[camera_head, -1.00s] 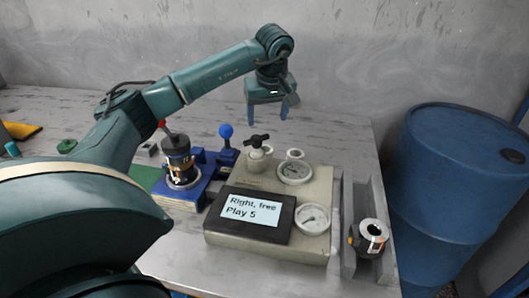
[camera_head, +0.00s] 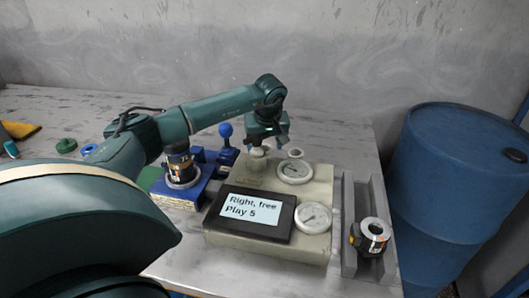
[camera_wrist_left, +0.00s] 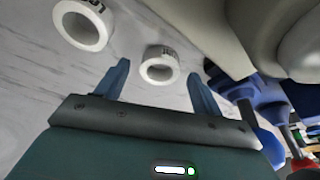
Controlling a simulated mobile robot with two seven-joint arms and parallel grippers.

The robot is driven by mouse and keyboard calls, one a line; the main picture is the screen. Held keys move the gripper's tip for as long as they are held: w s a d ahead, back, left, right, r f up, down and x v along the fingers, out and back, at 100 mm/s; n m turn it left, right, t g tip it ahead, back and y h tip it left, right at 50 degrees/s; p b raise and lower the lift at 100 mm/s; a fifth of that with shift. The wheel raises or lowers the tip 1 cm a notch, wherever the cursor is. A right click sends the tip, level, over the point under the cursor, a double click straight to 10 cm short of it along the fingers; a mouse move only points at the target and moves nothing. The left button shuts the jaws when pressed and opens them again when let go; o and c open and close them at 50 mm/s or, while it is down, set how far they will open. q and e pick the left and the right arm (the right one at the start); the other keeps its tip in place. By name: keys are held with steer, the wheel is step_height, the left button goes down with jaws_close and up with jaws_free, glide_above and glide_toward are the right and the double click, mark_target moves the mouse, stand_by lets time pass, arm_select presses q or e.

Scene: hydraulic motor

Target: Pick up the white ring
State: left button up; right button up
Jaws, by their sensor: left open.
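My left gripper (camera_head: 266,142) is open. In the head view it points down and overlaps the valve on the gauge box. In the left wrist view, one white ring (camera_wrist_left: 146,70) with dark print lies flat on the pale table, ahead of my open fingers (camera_wrist_left: 160,84) and between their tips in the picture. The fingers are not closed on it. A second, larger-looking white ring (camera_wrist_left: 68,34) with dark print lies to its upper left. My right gripper is not in view.
The beige gauge box (camera_head: 222,243) carries a dark display (camera_head: 251,214) and two gauges. Left of it stand a blue fixture (camera_head: 190,192) and a blue ball knob (camera_head: 225,130). A grey channel (camera_head: 349,232) holds a dark round part (camera_head: 369,237). A blue barrel (camera_head: 445,180) stands right.

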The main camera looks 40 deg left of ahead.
arm_select(q)
steer(key=shift+w+a+f, duration=0.1)
steer(key=shift+a+f, duration=0.05)
steer(key=shift+f, duration=0.35)
steer(key=c, duration=1.1)
